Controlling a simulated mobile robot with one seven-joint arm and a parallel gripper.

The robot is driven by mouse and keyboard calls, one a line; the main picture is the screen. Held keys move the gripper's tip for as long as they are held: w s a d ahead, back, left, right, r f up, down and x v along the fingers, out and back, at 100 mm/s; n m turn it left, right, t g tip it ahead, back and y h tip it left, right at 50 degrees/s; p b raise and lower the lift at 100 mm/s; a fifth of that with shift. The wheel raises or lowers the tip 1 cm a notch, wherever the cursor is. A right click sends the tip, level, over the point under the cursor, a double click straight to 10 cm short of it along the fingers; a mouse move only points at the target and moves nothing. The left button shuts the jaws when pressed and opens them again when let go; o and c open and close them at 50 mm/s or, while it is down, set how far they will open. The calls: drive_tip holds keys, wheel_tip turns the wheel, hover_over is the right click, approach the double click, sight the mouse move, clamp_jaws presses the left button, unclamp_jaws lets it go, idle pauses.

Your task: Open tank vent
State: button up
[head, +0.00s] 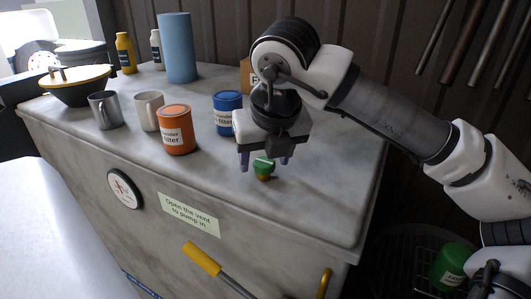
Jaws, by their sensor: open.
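The tank vent looks to be the small green cap on a brass-coloured base (264,167), standing on the grey tank top (320,205) near its front right. My gripper (264,163) points down over it, with its fingers open to the left and right of the green cap. The fingers look apart from the cap; exact contact cannot be told. A label (189,214) on the tank front reads "Open the vent to pump in".
An orange filter can (176,130), a blue filter can (227,112), mugs (105,110), a tall blue cylinder (178,48) and a yellow-lidded bowl (76,88) stand to the left. A gauge (125,189) and yellow-handled lever (202,259) are on the front. A green can (452,262) sits lower right.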

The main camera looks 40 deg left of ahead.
drive_tip(key=c, duration=1)
drive_tip(key=shift+n, duration=0.3)
drive_tip(key=n+g+b, duration=0.1)
drive_tip(key=n, duration=0.2)
drive_tip(key=shift+w+d+b, duration=0.1)
drive_tip(key=shift+w+b, duration=0.1)
drive_tip(key=shift+b, duration=0.2)
drive_tip(key=n+g, duration=0.1)
drive_tip(key=n, duration=0.1)
drive_tip(key=n+g, duration=0.1)
drive_tip(key=n, duration=0.2)
drive_tip(key=shift+w+y, duration=0.1)
drive_tip(key=shift+y, duration=0.2)
drive_tip(key=n+g, duration=0.1)
drive_tip(key=n, duration=0.1)
drive_tip(key=n+g+h+p, duration=0.1)
drive_tip(key=n, duration=0.2)
drive_tip(key=shift+w+r, duration=0.1)
drive_tip(key=shift+w, duration=0.1)
drive_tip(key=shift+w+a+n+g+h+p, duration=0.1)
drive_tip(key=shift+n+g+h+p, duration=0.25)
drive_tip(key=shift+n, duration=0.7)
drive_tip(key=shift+a+n+g+h+p, duration=0.1)
drive_tip(key=shift+n+g+h+p, duration=0.25)
drive_tip(key=shift+n, duration=0.7)
